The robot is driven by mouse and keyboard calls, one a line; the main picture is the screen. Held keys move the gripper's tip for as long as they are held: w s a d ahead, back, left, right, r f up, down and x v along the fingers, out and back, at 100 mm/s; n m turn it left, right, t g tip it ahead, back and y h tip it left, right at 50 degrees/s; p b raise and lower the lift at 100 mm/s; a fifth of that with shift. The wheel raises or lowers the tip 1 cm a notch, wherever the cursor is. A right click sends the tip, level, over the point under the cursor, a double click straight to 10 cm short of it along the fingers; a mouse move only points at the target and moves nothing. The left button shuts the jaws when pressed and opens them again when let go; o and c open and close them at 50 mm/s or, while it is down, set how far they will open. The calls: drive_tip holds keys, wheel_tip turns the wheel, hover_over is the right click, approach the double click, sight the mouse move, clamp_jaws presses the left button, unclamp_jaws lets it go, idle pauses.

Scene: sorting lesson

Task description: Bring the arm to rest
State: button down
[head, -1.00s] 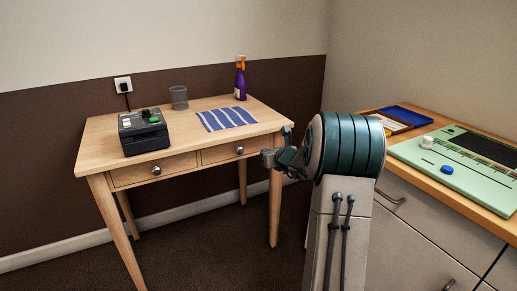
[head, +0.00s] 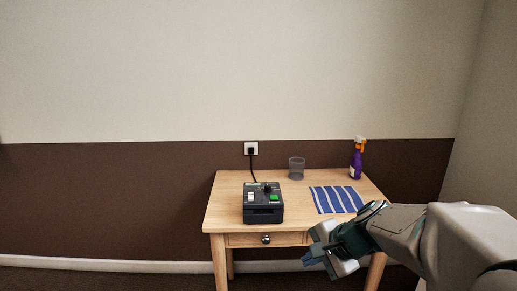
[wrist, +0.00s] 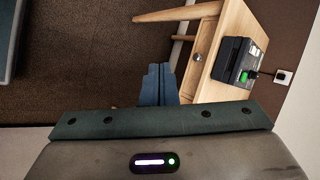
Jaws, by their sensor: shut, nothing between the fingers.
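My gripper (head: 311,258) is in front of the wooden table (head: 224,199), at its front right, low near the drawer front. Its fingers are shut and hold nothing. In the wrist view the closed blue-grey fingers (wrist: 158,76) point toward the table's drawer side and the floor. My arm reaches in from the lower right of the head view and covers the table's front right part.
A wall socket (head: 251,148) is behind. Floor left of the table is clear.

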drive_tip(key=s+d+r+n+g+h+p, duration=0.1)
drive_tip(key=s+r+n+p, duration=0.3)
drive_tip(key=s, duration=0.4)
drive_tip(key=s+d+r+n+g+h+p, duration=0.1)
drive_tip(key=s+d+r+n+h+p, duration=0.1)
drive_tip(key=s+r+n+h+p, duration=0.2)
drive_tip(key=s+n+p, duration=0.1)
drive_tip(key=s+n, duration=0.2)
drive_tip(key=s, duration=0.1)
drive_tip(key=shift+s+r+n+g+p, duration=0.15)
drive_tip(key=shift+r+n+g+p, duration=0.15)
drive_tip(key=shift+r+g+p, duration=0.1)
